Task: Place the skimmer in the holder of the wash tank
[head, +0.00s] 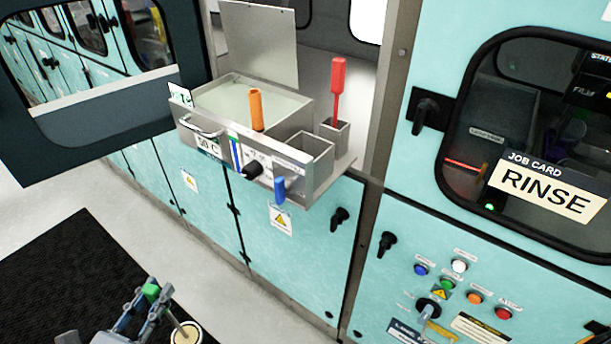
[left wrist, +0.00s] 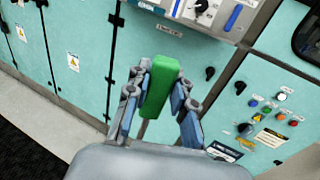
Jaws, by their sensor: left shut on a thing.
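My left gripper (head: 152,295) is low in the head view, left of centre, shut on a green handle (left wrist: 160,88), which I take to be the skimmer's. A thin rod leads from near the gripper to a round cream disc (head: 186,334), apparently its head. The grey metal wash tank (head: 215,99) stands on a ledge, up and to the right of the gripper, well apart from it. On its right are an open square compartment (head: 318,147) and a smaller box (head: 335,128) with a red-handled tool (head: 338,88) upright in it. My right gripper is out of view.
An orange handle (head: 256,108) stands up at the tank's front. A raised lid (head: 262,40) is behind it. The front panel carries a black knob (head: 252,170) and a blue lever (head: 280,189). Teal cabinets stand below and right. Floor and a black mat (head: 75,275) lie left.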

